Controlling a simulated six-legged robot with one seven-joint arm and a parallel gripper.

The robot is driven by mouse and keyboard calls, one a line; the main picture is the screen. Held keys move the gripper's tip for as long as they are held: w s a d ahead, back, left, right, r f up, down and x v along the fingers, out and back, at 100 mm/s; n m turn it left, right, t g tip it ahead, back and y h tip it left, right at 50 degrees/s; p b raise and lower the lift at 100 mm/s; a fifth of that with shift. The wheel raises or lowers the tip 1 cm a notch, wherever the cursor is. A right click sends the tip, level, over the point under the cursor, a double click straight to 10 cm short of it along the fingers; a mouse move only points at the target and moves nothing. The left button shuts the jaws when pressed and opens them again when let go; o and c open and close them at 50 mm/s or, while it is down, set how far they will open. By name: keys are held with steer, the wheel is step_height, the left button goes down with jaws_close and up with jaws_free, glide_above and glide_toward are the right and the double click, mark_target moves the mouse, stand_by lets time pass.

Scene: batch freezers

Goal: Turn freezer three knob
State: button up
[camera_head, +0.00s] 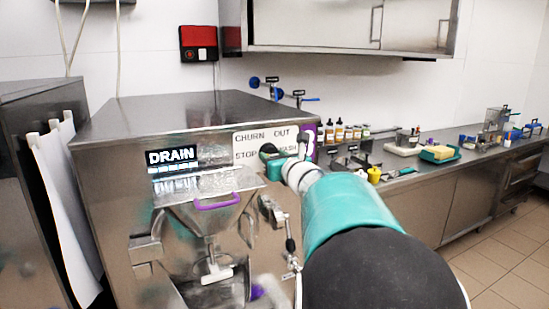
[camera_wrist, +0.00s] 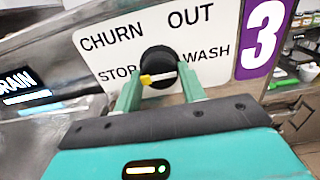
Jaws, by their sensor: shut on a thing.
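The freezer three knob (camera_wrist: 158,62) is black and round, with a yellow-tipped pointer. It sits on a white label plate (camera_wrist: 105,62) marked CHURN, OUT, STOP and WASH. The yellow tip is at the knob's lower left, on the STOP side. My gripper (camera_wrist: 160,88) has its green fingers on either side of the knob and is shut on it. In the head view my gripper (camera_head: 272,158) reaches the plate at the freezer's upper right front, and the knob is mostly hidden there. A purple sign with a white 3 (camera_wrist: 263,38) is right of the plate.
The steel freezer (camera_head: 150,115) has a lit display reading DRAIN (camera_head: 171,156) and a hopper with a purple handle (camera_head: 217,203) below. A counter (camera_head: 430,185) with bottles and tools runs right. A wall cabinet (camera_head: 345,25) hangs above. Tiled floor is free at lower right.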

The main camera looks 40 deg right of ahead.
stand_by(0.4)
steer(key=o, duration=1)
steer(key=shift+c, duration=0.2)
steer(key=shift+s, duration=0.1)
steer(key=v, duration=1.3)
steer(key=shift+s+a, duration=0.15)
steer(key=shift+s, duration=0.15)
